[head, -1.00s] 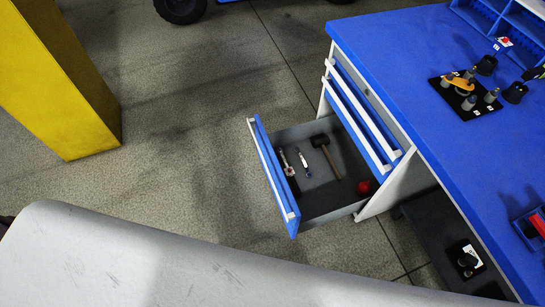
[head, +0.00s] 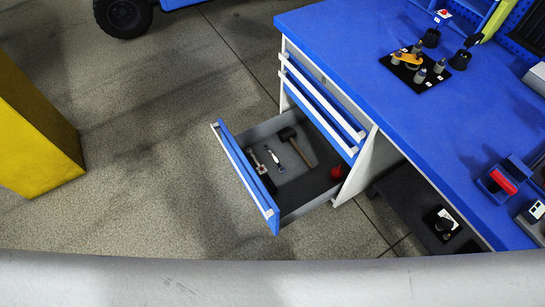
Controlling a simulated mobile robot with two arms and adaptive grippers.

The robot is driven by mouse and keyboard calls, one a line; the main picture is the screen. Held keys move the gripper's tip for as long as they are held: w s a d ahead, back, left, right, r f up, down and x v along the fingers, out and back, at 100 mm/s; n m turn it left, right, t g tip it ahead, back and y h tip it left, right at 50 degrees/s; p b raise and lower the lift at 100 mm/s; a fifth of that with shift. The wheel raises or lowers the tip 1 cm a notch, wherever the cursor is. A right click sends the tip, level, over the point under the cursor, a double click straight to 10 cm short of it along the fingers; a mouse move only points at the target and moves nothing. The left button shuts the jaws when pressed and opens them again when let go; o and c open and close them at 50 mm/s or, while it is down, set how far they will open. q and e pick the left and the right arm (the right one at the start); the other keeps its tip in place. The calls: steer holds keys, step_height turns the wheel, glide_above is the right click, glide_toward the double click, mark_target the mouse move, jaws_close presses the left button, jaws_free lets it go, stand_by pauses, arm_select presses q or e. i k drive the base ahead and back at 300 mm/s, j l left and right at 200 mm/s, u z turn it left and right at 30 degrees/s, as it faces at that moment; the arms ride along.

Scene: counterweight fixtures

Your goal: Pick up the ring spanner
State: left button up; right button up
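An open drawer (head: 228,155) of the blue workbench holds several tools. Two short metal tools lie near its front: one silvery and dark tool (head: 257,165) closest to the drawer front, and a slimmer silvery tool (head: 275,160) just to its right. Either may be the ring spanner; they are too small to tell apart. Neither of my grippers is in view.
A mallet (head: 299,150) and a red object (head: 338,173) also lie in the drawer. The blue bench top (head: 345,50) carries a black plate (head: 394,66) with fittings. A yellow post (head: 35,140) stands left. The floor between is clear.

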mark_target(274, 156)
steer(key=i+j+z, duration=0.15)
steer(key=j, duration=0.25)
steer(key=i+j+z, duration=0.15)
steer(key=j, duration=0.3)
steer(key=i+j+z, duration=0.2)
steer(key=j, duration=0.2)
steer(key=i+j+z, duration=0.15)
steer(key=j, duration=0.3)
steer(key=k, duration=0.05)
